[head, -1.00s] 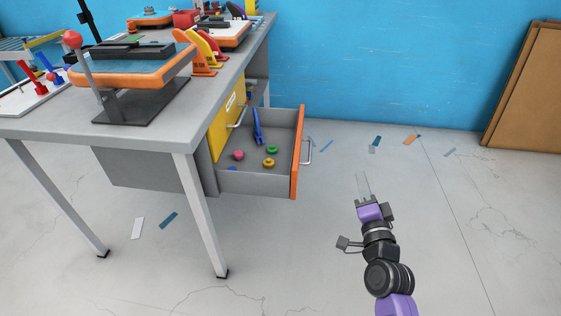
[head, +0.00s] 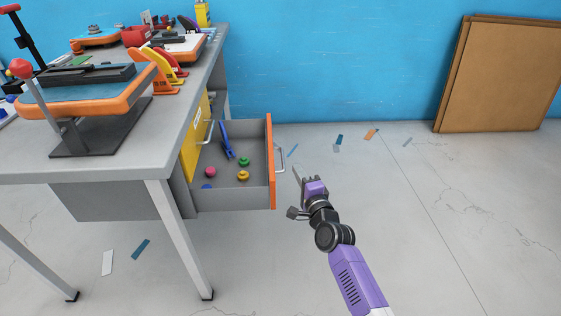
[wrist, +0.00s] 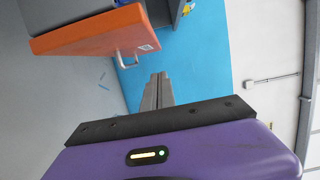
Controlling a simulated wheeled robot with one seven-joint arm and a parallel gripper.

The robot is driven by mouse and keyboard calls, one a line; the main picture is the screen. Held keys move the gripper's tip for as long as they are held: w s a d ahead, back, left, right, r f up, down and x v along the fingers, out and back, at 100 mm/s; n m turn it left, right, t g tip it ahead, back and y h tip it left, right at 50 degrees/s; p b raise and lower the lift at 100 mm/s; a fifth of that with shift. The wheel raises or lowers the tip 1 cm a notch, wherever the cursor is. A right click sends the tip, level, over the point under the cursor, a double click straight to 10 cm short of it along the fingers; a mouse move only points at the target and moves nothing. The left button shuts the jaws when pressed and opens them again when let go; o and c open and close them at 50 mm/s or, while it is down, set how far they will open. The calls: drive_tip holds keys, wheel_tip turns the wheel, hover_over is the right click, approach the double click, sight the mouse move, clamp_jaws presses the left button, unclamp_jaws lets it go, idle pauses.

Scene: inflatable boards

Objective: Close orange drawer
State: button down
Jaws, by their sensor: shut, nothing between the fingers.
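The orange-fronted drawer (head: 271,160) stands pulled out from under the grey workbench, with a silver handle (head: 281,157) on its front. Inside it lie a blue tool (head: 226,140) and several small coloured round pieces (head: 244,161). My gripper (head: 297,170) is shut and empty, a little to the right of the orange front and near the handle, apart from it as far as I can tell. In the wrist view the drawer front (wrist: 90,40) and its handle (wrist: 127,59) show up and left of my shut fingers (wrist: 157,90).
The workbench (head: 140,172) carries inflatable-board devices on top, and its leg (head: 180,240) stands in front of the drawer. A yellow drawer front (head: 195,140) is beside the open one. Brown boards (head: 495,75) lean on the blue wall. Floor to the right is mostly clear.

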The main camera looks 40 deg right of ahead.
drive_tip(key=w+a+p, duration=0.1)
drive_tip(key=w+p, duration=0.2)
drive_tip(key=w, duration=0.3)
drive_tip(key=shift+w+a, duration=0.3)
drive_tip(key=shift+a, duration=0.05)
drive_tip(key=w+a+b, duration=0.1)
drive_tip(key=w+a, duration=0.5)
drive_tip(key=a, duration=0.2)
drive_tip(key=w+a+b, duration=0.1)
drive_tip(key=w+a, duration=0.4)
drive_tip(key=a, duration=0.4)
drive_tip(key=shift+w+a, duration=0.2)
drive_tip(key=shift+w, duration=0.15)
